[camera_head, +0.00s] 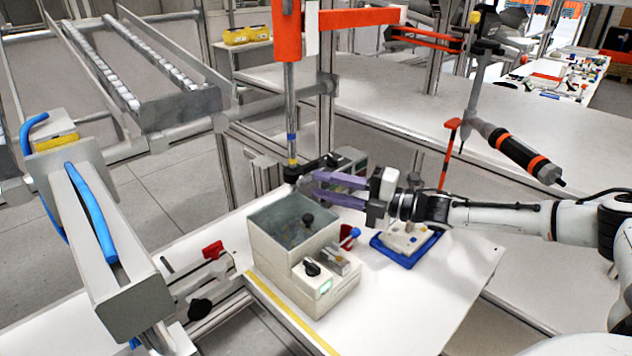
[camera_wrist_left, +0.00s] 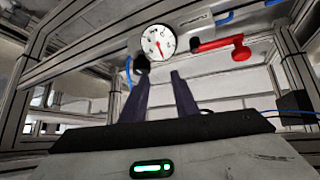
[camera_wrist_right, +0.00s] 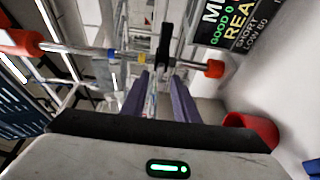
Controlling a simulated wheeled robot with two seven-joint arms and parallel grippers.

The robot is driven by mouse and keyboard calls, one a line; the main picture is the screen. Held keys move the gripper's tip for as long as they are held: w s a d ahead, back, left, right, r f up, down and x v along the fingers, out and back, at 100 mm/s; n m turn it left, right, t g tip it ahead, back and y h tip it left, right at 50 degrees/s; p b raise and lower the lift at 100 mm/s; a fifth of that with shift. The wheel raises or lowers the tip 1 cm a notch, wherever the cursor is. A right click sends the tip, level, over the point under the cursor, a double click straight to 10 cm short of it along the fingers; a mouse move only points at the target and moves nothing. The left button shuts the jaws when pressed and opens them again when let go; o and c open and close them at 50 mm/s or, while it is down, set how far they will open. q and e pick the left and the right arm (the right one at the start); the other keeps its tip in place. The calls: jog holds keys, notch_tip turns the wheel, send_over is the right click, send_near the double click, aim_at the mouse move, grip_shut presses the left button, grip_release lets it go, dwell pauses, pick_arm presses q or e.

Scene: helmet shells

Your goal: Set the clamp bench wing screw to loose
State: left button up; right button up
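The beige bench unit (camera_head: 300,255) stands on the white table, with a clear-walled box on top and a black knob (camera_head: 312,268) in front. A red winged handle (camera_head: 212,250) sits on a rail fitting to its left. I cannot tell which part is the wing screw. My right gripper (camera_head: 315,188) has purple fingers, apart and empty, above the box beside the black fitting on an upright rod (camera_head: 292,130). In the right wrist view this black fitting (camera_wrist_right: 163,50) lies beyond the fingertips. My left gripper (camera_wrist_left: 159,75) is open and empty, facing a dial gauge (camera_wrist_left: 158,42) and a red handle (camera_wrist_left: 238,50).
A blue tray (camera_head: 405,248) with a beige device lies right of the unit. A red cup (camera_head: 348,235) and a blue-ended lever (camera_head: 352,234) are close by. A hanging screwdriver (camera_head: 515,150) is at upper right. The table's front right is clear.

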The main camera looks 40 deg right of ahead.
aim_at(303, 180)
pick_arm(q)
jog(key=shift+w+r, duration=0.15)
jog(key=shift+r, duration=0.1)
pick_arm(e)
jog(key=shift+x, duration=1)
pick_arm(q)
jog(key=shift+w+r, duration=0.15)
jog(key=shift+w, duration=0.25)
pick_arm(e)
jog(key=shift+w+a, duration=0.15)
jog(key=shift+w, duration=0.15)
grip_shut()
pick_arm(q)
jog(key=shift+s, duration=0.2)
jog(key=shift+s+f+b, duration=0.1)
jog(key=shift+f+b, duration=0.35)
jog(key=shift+f, duration=0.25)
pick_arm(e)
jog(key=shift+f+m+t, duration=0.35)
jog(key=shift+m+t, duration=0.05)
jog(key=shift+m, duration=0.3)
pick_arm(q)
jog(key=shift+f, duration=0.2)
jog(key=shift+d+r, duration=0.1)
jog(key=shift+r, duration=0.1)
pick_arm(e)
jog(key=m+t, duration=0.1)
jog(key=m, duration=0.2)
jog(key=shift+r, duration=0.2)
